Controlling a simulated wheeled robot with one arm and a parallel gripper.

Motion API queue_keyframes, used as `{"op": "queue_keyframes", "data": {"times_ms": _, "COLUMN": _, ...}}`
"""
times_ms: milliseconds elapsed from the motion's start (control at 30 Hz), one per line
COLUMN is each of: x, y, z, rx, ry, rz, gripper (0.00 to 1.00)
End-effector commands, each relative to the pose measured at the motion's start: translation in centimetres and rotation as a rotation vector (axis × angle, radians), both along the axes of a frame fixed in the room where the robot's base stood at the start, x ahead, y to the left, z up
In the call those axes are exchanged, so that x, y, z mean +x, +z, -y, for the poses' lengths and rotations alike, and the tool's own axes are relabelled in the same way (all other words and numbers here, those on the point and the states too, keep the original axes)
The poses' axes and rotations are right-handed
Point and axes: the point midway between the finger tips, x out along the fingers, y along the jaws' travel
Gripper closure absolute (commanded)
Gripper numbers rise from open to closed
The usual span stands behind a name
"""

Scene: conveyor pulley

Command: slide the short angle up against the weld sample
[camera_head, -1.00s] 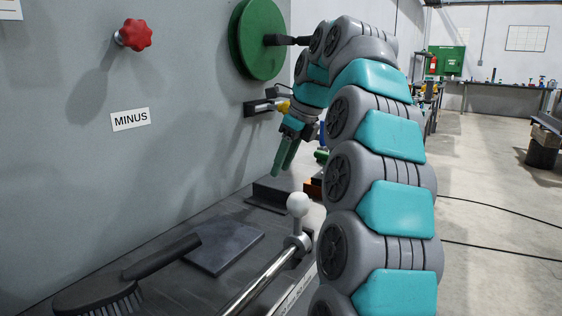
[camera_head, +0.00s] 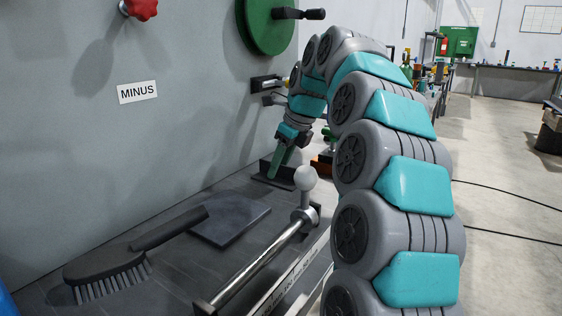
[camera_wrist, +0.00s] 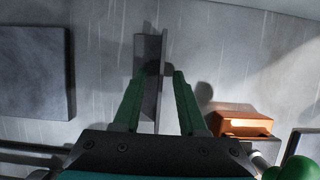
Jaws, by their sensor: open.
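The short angle (camera_head: 288,173), a dark L-shaped profile, stands on the bench near the grey wall. In the wrist view, the short angle (camera_wrist: 153,85) lies between the two green fingers of my gripper (camera_wrist: 159,77), which are apart on either side of it. In the head view, my gripper (camera_head: 272,177) is low at the angle, its tips partly hiding it. I see no grip on it. A dark flat square plate (camera_head: 230,221) lies nearer the camera; it is at left in the wrist view (camera_wrist: 35,70). I cannot tell for sure whether this plate is the weld sample.
An orange-brown block (camera_wrist: 240,122) is right of my gripper in the wrist view. A brush (camera_head: 110,262) lies in front of the plate. Bare bench separates the angle and plate.

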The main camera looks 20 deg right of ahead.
Motion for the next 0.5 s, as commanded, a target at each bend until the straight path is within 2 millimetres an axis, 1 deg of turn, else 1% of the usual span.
{"op": "queue_keyframes", "data": {"times_ms": 167, "x": 0.01, "y": 0.02, "z": 0.01, "rx": 0.0, "ry": 0.0, "rz": 0.0, "gripper": 0.59}}
{"op": "queue_keyframes", "data": {"times_ms": 267, "x": 0.0, "y": 0.02, "z": 0.01, "rx": 0.0, "ry": 0.0, "rz": 0.0, "gripper": 0.69}}
{"op": "queue_keyframes", "data": {"times_ms": 500, "x": 0.0, "y": 0.03, "z": 0.01, "rx": 0.0, "ry": 0.0, "rz": 0.0, "gripper": 0.96}}
